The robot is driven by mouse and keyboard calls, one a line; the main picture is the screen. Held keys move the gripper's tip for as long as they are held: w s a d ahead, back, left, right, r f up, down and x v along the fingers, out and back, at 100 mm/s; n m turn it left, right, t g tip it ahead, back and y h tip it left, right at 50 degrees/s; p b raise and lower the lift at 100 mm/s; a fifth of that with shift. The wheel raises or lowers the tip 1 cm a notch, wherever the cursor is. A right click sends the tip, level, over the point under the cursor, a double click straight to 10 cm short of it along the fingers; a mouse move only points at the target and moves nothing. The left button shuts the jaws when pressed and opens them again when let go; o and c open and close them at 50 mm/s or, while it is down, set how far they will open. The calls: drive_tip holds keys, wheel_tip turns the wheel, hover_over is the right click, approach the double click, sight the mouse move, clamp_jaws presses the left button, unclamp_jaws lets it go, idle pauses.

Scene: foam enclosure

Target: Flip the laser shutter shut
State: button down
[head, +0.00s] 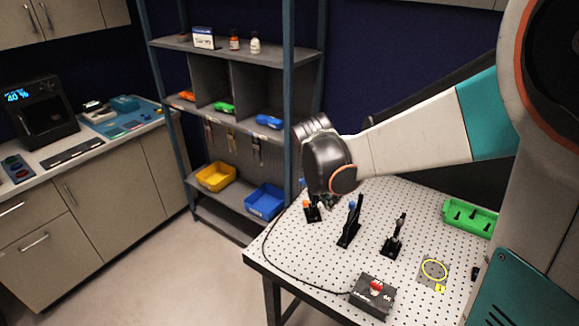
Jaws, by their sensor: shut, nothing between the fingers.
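The white perforated optical table (330,262) stands at the lower right and bears several small black mounts. One mount has an orange top (311,206), one has a blue knob beside an upright black part (350,222), and one has a grey top (393,238). I cannot tell for certain which is the laser shutter, or whether it is open. My arm reaches left across the picture, and its dark rounded joint hangs above the table's back-left part, close to the orange-topped mount in the picture. My gripper's fingers do not show.
A black box with a red button (373,294) sits at the table's front, with a black cable along the left edge. A yellow ring marking (434,270) and a green tray (469,217) are to the right. A shelf (235,120) stands behind; floor at left is clear.

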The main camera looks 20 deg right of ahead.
drive_tip(key=shift+w+n, duration=0.3)
drive_tip(key=shift+f, duration=0.1)
drive_tip(key=b, duration=0.2)
approach(352, 211)
drive_tip(key=shift+s+a+f, duration=0.1)
drive_tip(key=shift+a+f, duration=0.1)
drive_tip(key=shift+f, duration=0.6)
drive_tip(key=shift+w+a+f, duration=0.1)
drive_tip(key=shift+a+f, duration=0.1)
drive_tip(key=shift+f, duration=0.6)
drive_tip(key=shift+s+a+f, duration=0.1)
drive_tip(key=shift+a+f, duration=0.15)
drive_tip(key=shift+f, duration=0.55)
